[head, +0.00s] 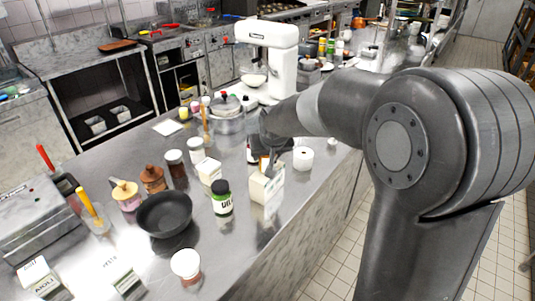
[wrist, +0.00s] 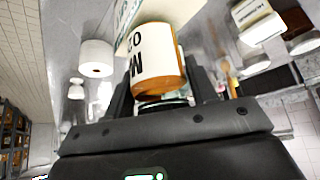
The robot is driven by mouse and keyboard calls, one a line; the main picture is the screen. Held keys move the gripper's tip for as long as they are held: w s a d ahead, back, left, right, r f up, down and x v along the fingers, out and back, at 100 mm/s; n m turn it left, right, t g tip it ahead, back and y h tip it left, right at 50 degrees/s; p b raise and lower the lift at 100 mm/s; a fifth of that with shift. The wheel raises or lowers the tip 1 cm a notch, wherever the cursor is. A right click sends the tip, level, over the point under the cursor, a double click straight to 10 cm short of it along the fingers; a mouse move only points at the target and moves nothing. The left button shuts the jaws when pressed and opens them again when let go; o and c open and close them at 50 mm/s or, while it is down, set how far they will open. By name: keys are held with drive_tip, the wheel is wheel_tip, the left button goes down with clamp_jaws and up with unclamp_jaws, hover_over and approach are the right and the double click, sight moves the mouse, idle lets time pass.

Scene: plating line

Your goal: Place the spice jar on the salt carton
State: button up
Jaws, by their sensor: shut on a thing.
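The spice jar (wrist: 155,58) has a white label with dark letters and orange-brown contents. In the wrist view it sits between the two fingers of my gripper (wrist: 162,88), which is shut on it. In the head view my gripper (head: 273,153) is over a white carton (head: 266,188), likely the salt carton, and a bit of orange jar (head: 264,163) shows at its top. A pale carton face with green print (wrist: 128,30) is just beyond the jar in the wrist view. I cannot tell whether jar and carton touch. The arm and fingers hide most of the jar in the head view.
A green-labelled jar (head: 222,198) stands left of the carton, with a smaller white carton (head: 209,171) behind it. A white roll (head: 303,158) is to the right. A dark bowl (head: 164,214) and several jars fill the left. The counter's front edge is close by.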

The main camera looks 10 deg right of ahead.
drive_tip(key=shift+f, duration=0.2)
drive_tip(key=o, duration=1.1)
drive_tip(key=shift+o, duration=0.2)
drive_tip(key=shift+s+r, duration=0.15)
drive_tip(key=shift+r, duration=0.35)
drive_tip(key=v, duration=1)
drive_tip(key=s+d+f, duration=0.1)
drive_tip(key=s+d, duration=0.2)
drive_tip(key=s, duration=1)
drive_tip(key=s+d+f+m+g, duration=0.1)
drive_tip(key=s+d, duration=0.2)
drive_tip(key=s, duration=1)
drive_tip(key=shift+h, duration=0.3)
